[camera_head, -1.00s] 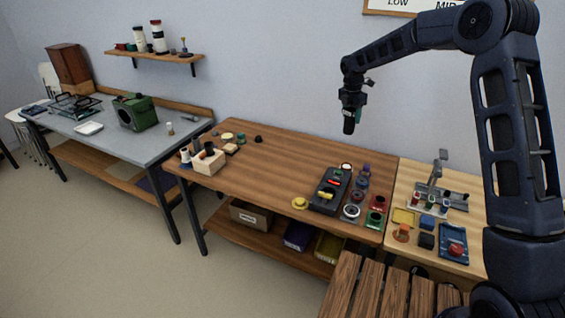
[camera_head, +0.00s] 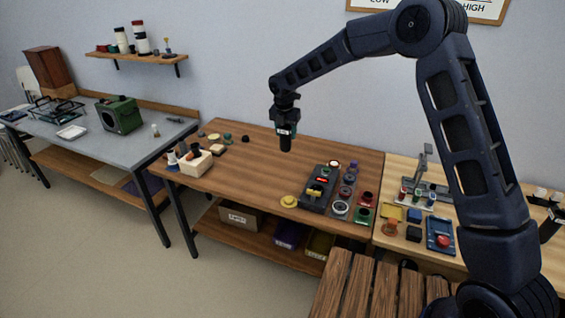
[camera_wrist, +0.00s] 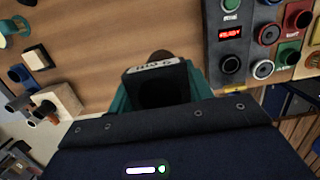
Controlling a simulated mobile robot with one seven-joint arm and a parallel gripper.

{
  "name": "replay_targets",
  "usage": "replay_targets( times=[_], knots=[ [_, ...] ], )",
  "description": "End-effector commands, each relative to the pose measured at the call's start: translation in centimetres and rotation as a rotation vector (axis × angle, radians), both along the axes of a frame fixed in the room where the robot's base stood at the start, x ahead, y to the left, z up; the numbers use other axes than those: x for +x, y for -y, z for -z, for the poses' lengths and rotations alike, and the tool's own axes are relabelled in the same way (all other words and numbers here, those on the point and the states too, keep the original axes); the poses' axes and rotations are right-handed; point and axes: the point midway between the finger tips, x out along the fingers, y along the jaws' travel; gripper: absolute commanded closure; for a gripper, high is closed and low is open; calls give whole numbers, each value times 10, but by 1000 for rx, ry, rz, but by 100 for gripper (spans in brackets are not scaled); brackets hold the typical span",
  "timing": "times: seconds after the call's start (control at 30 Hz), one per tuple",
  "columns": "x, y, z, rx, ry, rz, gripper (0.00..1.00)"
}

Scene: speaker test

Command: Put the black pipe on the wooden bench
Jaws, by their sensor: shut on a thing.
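The black pipe (camera_head: 286,143) hangs upright from my gripper (camera_head: 286,128), above the middle of the brown wooden table in the head view. My gripper is shut on it. A slatted wooden bench (camera_head: 352,285) stands in the foreground at the bottom of the head view, partly cut off by the frame. The part of it that shows is bare.
The brown wooden table (camera_head: 250,160) has a clear middle. A black control box (camera_head: 319,188) with buttons and dials stands at its right, a pale wooden block holder (camera_head: 196,162) at its left. A lighter table (camera_head: 400,172) with small parts adjoins on the right.

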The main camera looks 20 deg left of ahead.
Motion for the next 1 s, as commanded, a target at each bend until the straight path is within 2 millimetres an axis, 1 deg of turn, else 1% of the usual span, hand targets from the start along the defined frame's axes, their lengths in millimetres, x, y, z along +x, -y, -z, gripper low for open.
replay_targets(
  times=[0.03, 0.1, 0.3, 0.4, 0.5, 0.77, 1.0],
  knots=[
    [-1, 0, 12, -2, 0, -1, 72],
    [-1, 0, 28, -2, -1, -1, 72],
    [-1, 0, 70, -2, -1, -1, 72],
    [0, 0, 88, -2, 0, 0, 72],
    [0, 0, 100, -1, 0, 0, 72],
    [0, 0, 115, 0, 0, 1, 72],
    [0, 0, 146, -1, 0, 0, 72]
  ],
)
